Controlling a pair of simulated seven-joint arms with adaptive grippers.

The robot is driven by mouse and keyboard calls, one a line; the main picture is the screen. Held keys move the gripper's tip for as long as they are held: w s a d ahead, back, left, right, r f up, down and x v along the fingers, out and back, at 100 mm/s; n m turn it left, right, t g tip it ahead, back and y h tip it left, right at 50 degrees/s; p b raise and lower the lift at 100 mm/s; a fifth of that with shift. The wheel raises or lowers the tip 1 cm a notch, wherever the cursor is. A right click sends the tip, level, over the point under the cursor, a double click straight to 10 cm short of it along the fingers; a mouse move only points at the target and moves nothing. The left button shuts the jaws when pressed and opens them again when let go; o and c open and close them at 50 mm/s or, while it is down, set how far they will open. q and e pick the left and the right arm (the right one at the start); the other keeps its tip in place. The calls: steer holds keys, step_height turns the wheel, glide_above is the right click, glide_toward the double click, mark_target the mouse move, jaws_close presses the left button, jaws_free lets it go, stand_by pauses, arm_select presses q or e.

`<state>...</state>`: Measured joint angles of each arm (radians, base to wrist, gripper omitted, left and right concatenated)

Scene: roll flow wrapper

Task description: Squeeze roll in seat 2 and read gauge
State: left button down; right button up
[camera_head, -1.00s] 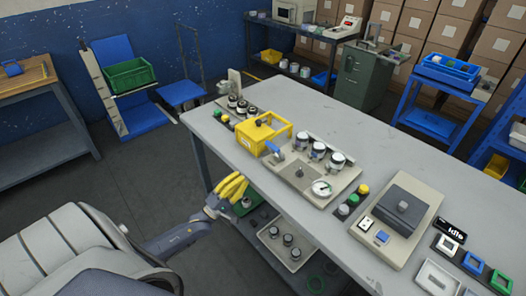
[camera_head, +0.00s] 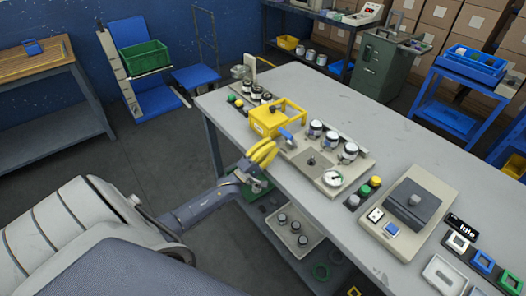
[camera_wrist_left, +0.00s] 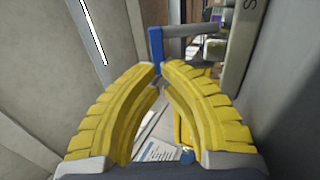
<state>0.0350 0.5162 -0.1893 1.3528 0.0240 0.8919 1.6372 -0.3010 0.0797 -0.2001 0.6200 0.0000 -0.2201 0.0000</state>
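A beige fixture plate (camera_head: 320,177) on the table holds three rolls with pale tops: one at the back (camera_head: 315,129), a middle one (camera_head: 330,140) and a front one (camera_head: 348,153). Seat numbers are not readable. A round white gauge (camera_head: 333,179) sits at the plate's front corner; its reading is too small to tell. A blue lever (camera_head: 286,134) stands at the plate's left end and a blue-ended bar shows in the left wrist view (camera_wrist_left: 156,48). My left gripper (camera_head: 271,146), yellow-fingered, is at the table's front edge, left of the plate. Its fingertips nearly meet, holding nothing visible. My right gripper is out of view.
A yellow open-framed box (camera_head: 270,122) stands close behind my left gripper. A tray (camera_head: 268,222) with several dark-topped pieces is on the lower shelf.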

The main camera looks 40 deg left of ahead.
mark_target(289, 138)
arm_select(q)
steer(key=shift+x, duration=2)
steer(key=shift+w+d+r, duration=0.1)
steer(key=shift+w+d, duration=0.05)
